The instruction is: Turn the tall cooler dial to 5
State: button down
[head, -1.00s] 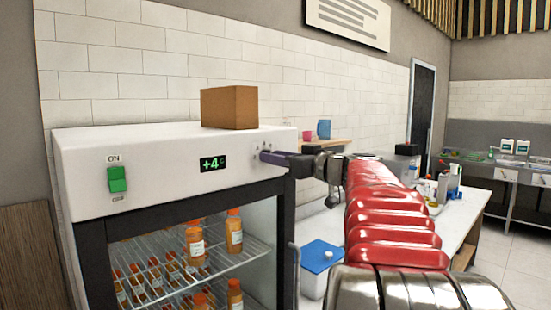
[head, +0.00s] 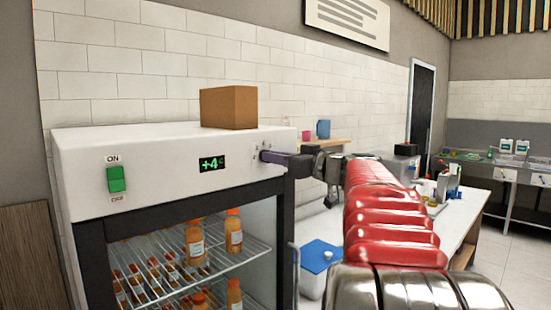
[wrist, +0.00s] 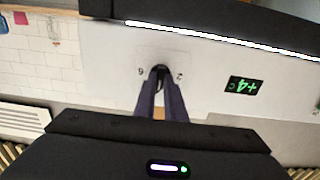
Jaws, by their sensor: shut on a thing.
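The tall cooler (head: 140,190) has a white top panel with a lit green display (head: 212,163) reading +4°C. Its small dark dial (wrist: 160,69) is at the right end of this panel, between my fingertips in the wrist view. A few small marks surround it, one like a 6, but the pointer's setting is hidden. My gripper (wrist: 160,82) is shut on the dial, with its purple fingers pointing straight at the panel. In the head view my gripper (head: 268,156) reaches the panel from the right and covers the dial.
A green ON/OFF switch (head: 116,179) is left of the display. A cardboard box (head: 229,107) stands on the cooler. Orange bottles (head: 234,230) stand inside behind glass. A blue-lidded box (head: 320,257) and a white-topped counter (head: 462,222) are to the right.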

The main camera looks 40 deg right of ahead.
jog(key=shift+m, duration=0.4)
jog(key=shift+d+f+m, duration=0.1)
jog(key=shift+d+m, duration=0.05)
jog(key=shift+m, duration=3.85)
jog(key=c, duration=1.8)
grip_release()
jog(key=s, duration=1.3)
jog(key=shift+s+d, duration=0.15)
jog(key=shift+s, duration=0.25)
